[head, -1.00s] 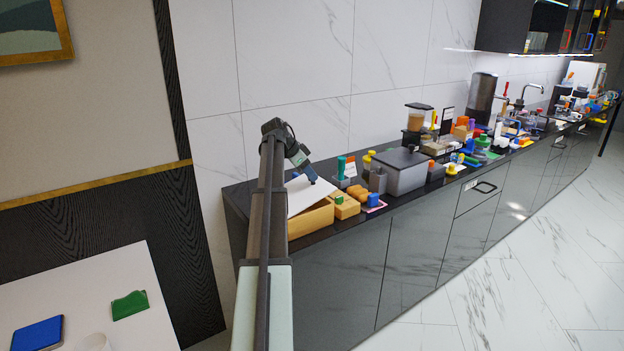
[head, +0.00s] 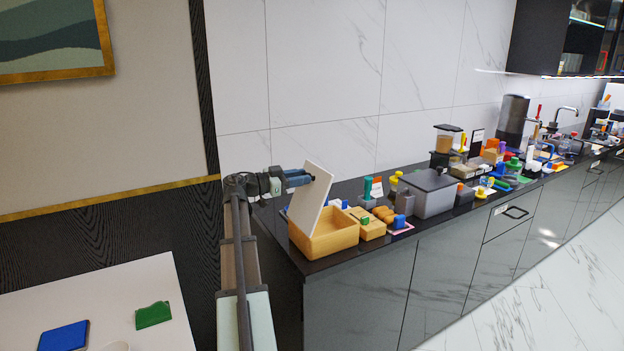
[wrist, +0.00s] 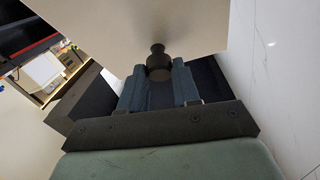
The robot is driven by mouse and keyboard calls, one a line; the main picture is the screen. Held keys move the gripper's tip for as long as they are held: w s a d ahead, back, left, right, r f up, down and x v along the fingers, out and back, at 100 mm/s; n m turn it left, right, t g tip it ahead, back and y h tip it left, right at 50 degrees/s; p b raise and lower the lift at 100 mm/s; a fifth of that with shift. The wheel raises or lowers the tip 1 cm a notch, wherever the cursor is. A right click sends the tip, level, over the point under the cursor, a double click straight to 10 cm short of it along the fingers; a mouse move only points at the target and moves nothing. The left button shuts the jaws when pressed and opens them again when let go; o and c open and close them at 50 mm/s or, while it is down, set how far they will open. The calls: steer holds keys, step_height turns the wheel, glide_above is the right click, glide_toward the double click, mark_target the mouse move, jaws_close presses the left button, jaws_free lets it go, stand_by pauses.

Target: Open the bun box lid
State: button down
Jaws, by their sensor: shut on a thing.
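The bun box (head: 338,240) is a light wooden box at the near left end of the dark counter. Its white lid (head: 313,190) is tilted up steeply, its lower edge at the left side of the box. In the wrist view the lid (wrist: 125,30) fills the upper middle. My gripper (head: 308,178) is at the upper part of the lid. Its blue fingers are shut on the dark lid knob (wrist: 158,62). The inside of the box is mostly hidden.
A smaller wooden box (head: 373,230) stands right beside the bun box, with orange and blue items near it. A grey lidded bin (head: 432,195) is farther right. The tiled wall (head: 300,100) is behind. A white table (head: 110,290) is at lower left.

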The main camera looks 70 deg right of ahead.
steer(key=w+a+f+g+h, duration=0.1)
steer(key=w+a+g+h, duration=0.1)
steer(key=w+a, duration=0.2)
steer(key=shift+w+a, duration=0.4)
steer(key=shift+f, duration=0.1)
steer(key=shift+g, duration=0.3)
steer(key=c, duration=0.8)
jaws_free()
steer(key=v, duration=1.3)
steer(key=shift+w+a, duration=0.3)
